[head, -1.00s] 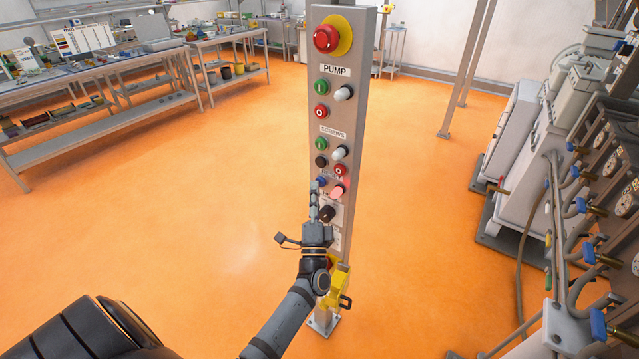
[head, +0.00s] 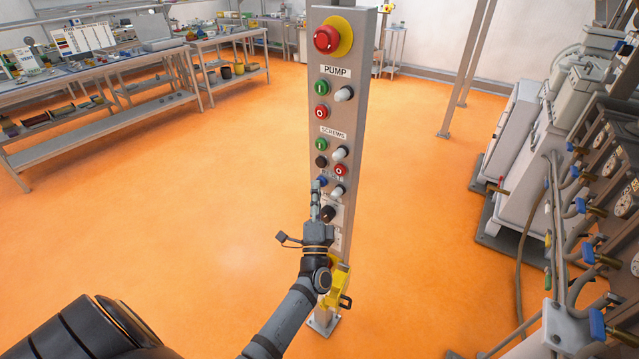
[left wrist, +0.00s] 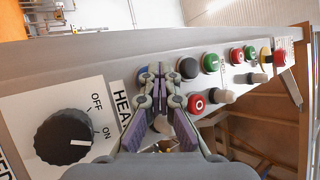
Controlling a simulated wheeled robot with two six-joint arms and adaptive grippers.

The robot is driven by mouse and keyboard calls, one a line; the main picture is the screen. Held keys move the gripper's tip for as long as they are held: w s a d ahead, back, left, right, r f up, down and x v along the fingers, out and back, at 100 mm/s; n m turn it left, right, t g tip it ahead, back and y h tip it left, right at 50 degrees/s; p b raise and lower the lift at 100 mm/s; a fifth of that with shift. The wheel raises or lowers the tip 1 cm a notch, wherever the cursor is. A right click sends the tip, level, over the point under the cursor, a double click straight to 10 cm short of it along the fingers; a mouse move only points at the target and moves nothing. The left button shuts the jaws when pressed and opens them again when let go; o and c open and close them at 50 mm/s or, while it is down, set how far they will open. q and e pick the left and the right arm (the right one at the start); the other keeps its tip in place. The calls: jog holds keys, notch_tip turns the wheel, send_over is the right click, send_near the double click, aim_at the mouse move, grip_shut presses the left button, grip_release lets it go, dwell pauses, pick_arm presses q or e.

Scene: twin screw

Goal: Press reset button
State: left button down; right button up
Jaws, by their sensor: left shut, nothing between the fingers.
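A grey control panel (head: 345,110) stands upright on a post, with labelled rows of buttons and lamps. In the left wrist view the shut fingers (left wrist: 154,74) overlap the blue button (left wrist: 143,71), which shows only in part. I cannot tell how far it is pressed in. A white lamp (head: 338,191) beside the button is unlit. My right gripper is not in view.
A black ON/OFF knob (left wrist: 64,142) is close to the left gripper, and a black button (head: 321,161) and red button (head: 341,171) lie above. A red emergency stop (head: 327,39) tops the panel. Machinery with valves (head: 590,205) stands right; workbenches stand at the back left.

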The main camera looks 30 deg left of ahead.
pick_arm(q)
jog(key=shift+s+p, duration=0.55)
jog(key=shift+s, duration=0.25)
jog(key=s+p, duration=0.2)
jog(key=s, duration=0.1)
jog(key=s+p, duration=0.1)
jog(key=s, duration=0.1)
jog(key=shift+a, duration=0.25)
